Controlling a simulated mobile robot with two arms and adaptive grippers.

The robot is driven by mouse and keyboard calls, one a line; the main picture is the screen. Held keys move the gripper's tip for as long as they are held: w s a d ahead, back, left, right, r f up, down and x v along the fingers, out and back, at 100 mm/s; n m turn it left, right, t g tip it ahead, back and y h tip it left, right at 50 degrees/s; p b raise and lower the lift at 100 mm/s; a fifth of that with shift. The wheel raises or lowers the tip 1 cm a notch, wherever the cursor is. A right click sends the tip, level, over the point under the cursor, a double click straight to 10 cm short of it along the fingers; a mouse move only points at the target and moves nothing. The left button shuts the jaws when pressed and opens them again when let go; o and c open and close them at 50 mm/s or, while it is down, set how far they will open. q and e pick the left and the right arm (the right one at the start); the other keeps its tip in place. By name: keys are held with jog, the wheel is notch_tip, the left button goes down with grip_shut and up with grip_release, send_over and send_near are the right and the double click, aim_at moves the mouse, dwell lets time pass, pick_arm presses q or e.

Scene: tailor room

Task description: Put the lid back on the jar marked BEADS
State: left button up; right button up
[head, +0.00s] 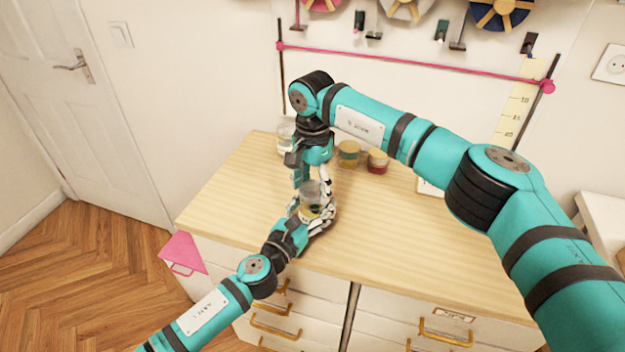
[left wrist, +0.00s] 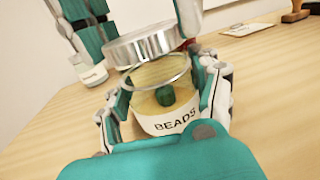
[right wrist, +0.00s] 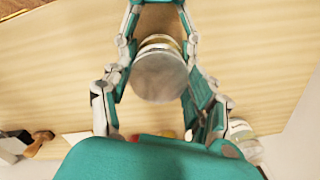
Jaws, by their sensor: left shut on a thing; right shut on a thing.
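The clear jar marked BEADS (left wrist: 170,122), with a white label and a dark green thing showing inside, stands upright near the counter's front edge. My left gripper (head: 314,214) is shut around the jar (head: 308,211). The round silver lid (left wrist: 145,45) is just above the jar's open rim in the left wrist view, a little tilted, with a gap between them. My right gripper (right wrist: 158,72) is shut on the lid (right wrist: 160,76) from above. In the head view the fingers partly hide the jar and lid.
The wooden counter (head: 410,235) is mostly clear to the right.

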jog(key=shift+f, duration=0.6)
dwell(0.5)
